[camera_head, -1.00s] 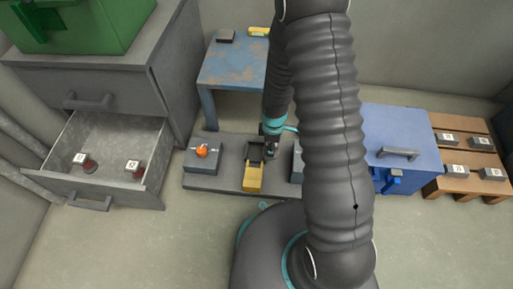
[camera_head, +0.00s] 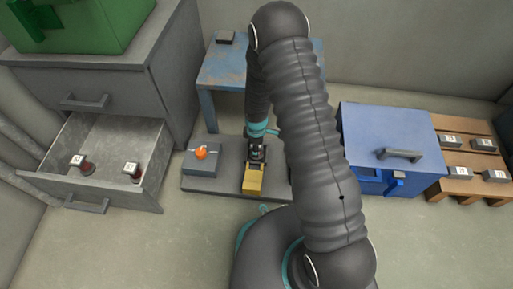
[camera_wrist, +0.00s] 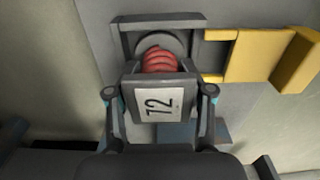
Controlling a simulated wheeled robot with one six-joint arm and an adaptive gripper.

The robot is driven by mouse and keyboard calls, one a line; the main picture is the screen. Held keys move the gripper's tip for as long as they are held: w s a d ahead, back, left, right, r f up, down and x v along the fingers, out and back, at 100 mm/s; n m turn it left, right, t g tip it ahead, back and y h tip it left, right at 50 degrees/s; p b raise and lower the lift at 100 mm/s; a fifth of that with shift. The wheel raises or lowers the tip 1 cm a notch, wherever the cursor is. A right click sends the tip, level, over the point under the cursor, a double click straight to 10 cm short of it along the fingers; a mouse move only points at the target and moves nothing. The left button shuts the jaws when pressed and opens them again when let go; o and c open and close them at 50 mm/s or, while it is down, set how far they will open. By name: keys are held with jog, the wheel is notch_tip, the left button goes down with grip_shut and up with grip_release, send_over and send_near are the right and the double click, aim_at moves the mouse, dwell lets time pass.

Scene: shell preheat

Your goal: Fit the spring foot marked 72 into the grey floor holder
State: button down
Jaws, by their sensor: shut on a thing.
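The spring foot marked 72 (camera_wrist: 158,103) has a grey block with a white label, a red coil spring and a round grey disc. My gripper (camera_wrist: 160,93) is shut on its block, one finger on each side. The grey floor holder (camera_wrist: 118,40) is a raised frame with a yellow part (camera_wrist: 262,55) beside it. In the wrist view the disc lies within the outline of the frame; I cannot tell whether it is seated. In the head view my gripper (camera_head: 257,150) is over the holder, largely hiding it, behind the yellow part (camera_head: 252,182).
A grey block with an orange knob (camera_head: 201,153) stands left on the floor plate (camera_head: 215,187). An open drawer (camera_head: 105,187) holds two labelled feet. A blue table (camera_head: 222,70) is behind, a blue chest (camera_head: 385,140) and a wooden pallet (camera_head: 440,185) with several labelled blocks to the right.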

jog(key=shift+f+b, duration=0.3)
jog(key=shift+c, duration=2.2)
grip_release()
jog(key=shift+r, duration=0.15)
notch_tip(320, 180, up, 13)
jog(key=p, duration=0.2)
jog(key=shift+f+p, duration=0.2)
jog(key=shift+p, duration=0.1)
